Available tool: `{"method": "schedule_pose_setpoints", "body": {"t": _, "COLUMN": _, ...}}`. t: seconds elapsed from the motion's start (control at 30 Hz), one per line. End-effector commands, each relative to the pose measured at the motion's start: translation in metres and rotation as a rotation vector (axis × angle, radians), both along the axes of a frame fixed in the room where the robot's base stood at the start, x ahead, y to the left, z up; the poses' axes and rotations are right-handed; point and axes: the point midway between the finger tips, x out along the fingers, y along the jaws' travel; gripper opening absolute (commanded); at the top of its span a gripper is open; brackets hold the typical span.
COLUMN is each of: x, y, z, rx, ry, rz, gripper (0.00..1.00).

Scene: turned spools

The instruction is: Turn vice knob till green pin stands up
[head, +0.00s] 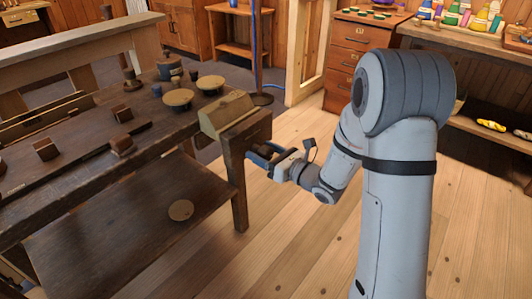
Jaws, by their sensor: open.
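The wooden vice (226,113) sits at the right end of the dark workbench, with a light wooden jaw on top. My gripper (261,155) is at the bench's right end, just below the vice and close to its outer face. Its dark blue fingers point left toward the bench end and are open. I cannot tell whether they touch anything. The vice knob cannot be made out; the gripper may cover it. I cannot make out a green pin in this view.
The workbench top (70,150) carries several small wooden blocks, two round discs (178,97) and a dark pot (169,70). A lower shelf (130,235) holds one disc. A drawer cabinet (357,50) stands at the back. The plank floor (290,220) around my arm is clear.

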Motion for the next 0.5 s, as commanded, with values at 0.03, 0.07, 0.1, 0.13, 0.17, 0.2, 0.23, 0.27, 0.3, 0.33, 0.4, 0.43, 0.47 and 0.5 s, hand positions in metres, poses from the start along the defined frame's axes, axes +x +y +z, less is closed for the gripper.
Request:
{"method": "schedule_pose_setpoints", "body": {"t": 0.03, "x": 0.0001, "y": -0.0001, "z": 0.0000, "rx": 0.000, "ry": 0.000, "rz": 0.000, "gripper": 0.64}}
{"method": "schedule_pose_setpoints", "body": {"t": 0.07, "x": 0.0000, "y": -0.0001, "z": 0.0000, "rx": 0.000, "ry": 0.000, "rz": 0.000, "gripper": 0.64}}
{"method": "schedule_pose_setpoints", "body": {"t": 0.1, "x": 0.0000, "y": -0.0003, "z": 0.0000, "rx": 0.000, "ry": 0.000, "rz": -0.001, "gripper": 0.64}}
{"method": "schedule_pose_setpoints", "body": {"t": 0.13, "x": 0.0000, "y": -0.0003, "z": 0.0000, "rx": 0.000, "ry": 0.000, "rz": -0.001, "gripper": 0.64}}
{"method": "schedule_pose_setpoints", "body": {"t": 0.17, "x": 0.0000, "y": -0.0003, "z": -0.0001, "rx": 0.000, "ry": 0.000, "rz": -0.001, "gripper": 0.62}}
{"method": "schedule_pose_setpoints", "body": {"t": 0.2, "x": 0.0000, "y": -0.0004, "z": 0.0000, "rx": 0.000, "ry": 0.000, "rz": -0.001, "gripper": 0.59}}
{"method": "schedule_pose_setpoints", "body": {"t": 0.23, "x": 0.0000, "y": -0.0005, "z": -0.0001, "rx": 0.000, "ry": 0.000, "rz": -0.001, "gripper": 0.57}}
{"method": "schedule_pose_setpoints", "body": {"t": 0.27, "x": 0.0000, "y": -0.0005, "z": 0.0000, "rx": 0.000, "ry": 0.000, "rz": -0.001, "gripper": 0.54}}
{"method": "schedule_pose_setpoints", "body": {"t": 0.3, "x": -0.0001, "y": -0.0006, "z": -0.0001, "rx": 0.000, "ry": 0.001, "rz": -0.001, "gripper": 0.51}}
{"method": "schedule_pose_setpoints", "body": {"t": 0.33, "x": -0.0001, "y": -0.0006, "z": 0.0000, "rx": 0.000, "ry": 0.000, "rz": -0.001, "gripper": 0.48}}
{"method": "schedule_pose_setpoints", "body": {"t": 0.4, "x": -0.0001, "y": -0.0007, "z": -0.0002, "rx": 0.000, "ry": 0.001, "rz": -0.001, "gripper": 0.43}}
{"method": "schedule_pose_setpoints", "body": {"t": 0.43, "x": -0.0001, "y": -0.0007, "z": -0.0002, "rx": 0.000, "ry": 0.001, "rz": -0.001, "gripper": 0.40}}
{"method": "schedule_pose_setpoints", "body": {"t": 0.47, "x": -0.0001, "y": -0.0007, "z": -0.0002, "rx": 0.000, "ry": 0.001, "rz": -0.001, "gripper": 0.38}}
{"method": "schedule_pose_setpoints", "body": {"t": 0.5, "x": -0.0001, "y": -0.0007, "z": -0.0002, "rx": 0.000, "ry": 0.001, "rz": -0.001, "gripper": 0.35}}
